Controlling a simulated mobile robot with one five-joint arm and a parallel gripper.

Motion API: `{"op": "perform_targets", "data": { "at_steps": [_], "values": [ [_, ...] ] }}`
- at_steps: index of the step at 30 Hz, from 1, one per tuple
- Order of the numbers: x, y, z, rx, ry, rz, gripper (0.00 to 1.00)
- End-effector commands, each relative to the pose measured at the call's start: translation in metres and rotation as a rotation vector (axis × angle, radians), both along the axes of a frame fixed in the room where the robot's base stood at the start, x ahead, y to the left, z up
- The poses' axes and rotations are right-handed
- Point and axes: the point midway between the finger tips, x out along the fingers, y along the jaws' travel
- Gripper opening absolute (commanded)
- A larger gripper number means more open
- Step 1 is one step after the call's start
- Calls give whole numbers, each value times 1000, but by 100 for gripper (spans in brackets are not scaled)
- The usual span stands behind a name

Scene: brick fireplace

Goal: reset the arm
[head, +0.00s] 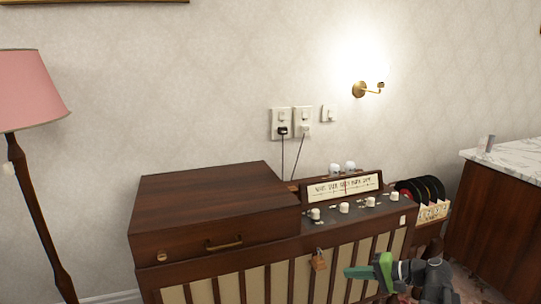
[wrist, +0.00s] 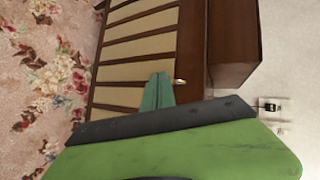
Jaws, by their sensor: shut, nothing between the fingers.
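My gripper (head: 352,272) shows in the head view at the lower right, in front of the slatted front of a wooden console (head: 214,207). Its green fingers are together, with nothing held between them. In the wrist view my gripper (wrist: 158,88) points toward the console's slatted front (wrist: 135,45), which appears turned on its side. I cannot tell how far the fingers are from the console.
White knobs (head: 344,208) and a sign (head: 342,187) sit on the console's top right. A record rack (head: 432,211) stands to its right, near a marble-topped cabinet (head: 505,215). A pink floor lamp (head: 28,90) stands left. Floral carpet (wrist: 45,80) shows in the wrist view.

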Motion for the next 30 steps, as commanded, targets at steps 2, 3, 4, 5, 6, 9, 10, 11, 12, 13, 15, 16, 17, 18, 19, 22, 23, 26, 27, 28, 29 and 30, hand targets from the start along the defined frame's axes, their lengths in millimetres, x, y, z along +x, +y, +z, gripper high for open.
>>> {"op": "perform_targets", "data": {
  "at_steps": [2,3,4,5,6,9,10,11,12,13,15,16,17,18,19,22,23,26,27,28,29,30],
  "values": [
    [1,71,-22,-92,53,134,0],
    [-2,99,-34,-146,78,192,0],
    [-5,117,-42,-186,95,231,0],
    [-8,133,-50,-226,111,269,0],
    [-13,153,-61,-279,129,316,0],
    [-28,188,-83,-416,168,416,0],
    [-33,197,-90,-459,178,442,0],
    [-37,203,-96,-504,188,468,0],
    [-44,210,-104,-568,201,500,0],
    [-49,214,-110,-620,210,523,0],
    [-58,211,-122,-743,236,560,0],
    [-60,205,-126,-795,249,566,0],
    [-62,197,-129,-845,263,569,0],
    [-65,180,-133,-908,285,562,0],
    [-66,167,-135,-956,301,556,0],
    [-69,128,-138,-1115,358,539,0],
    [-69,131,-116,-1105,354,541,0],
    [-68,132,-87,-1100,353,540,0],
    [-68,132,-76,-1100,353,540,0],
    [-68,132,-67,-1100,353,540,0],
    [-68,132,-59,-1099,352,540,0],
    [-68,132,-46,-1099,352,540,0]
  ]
}}
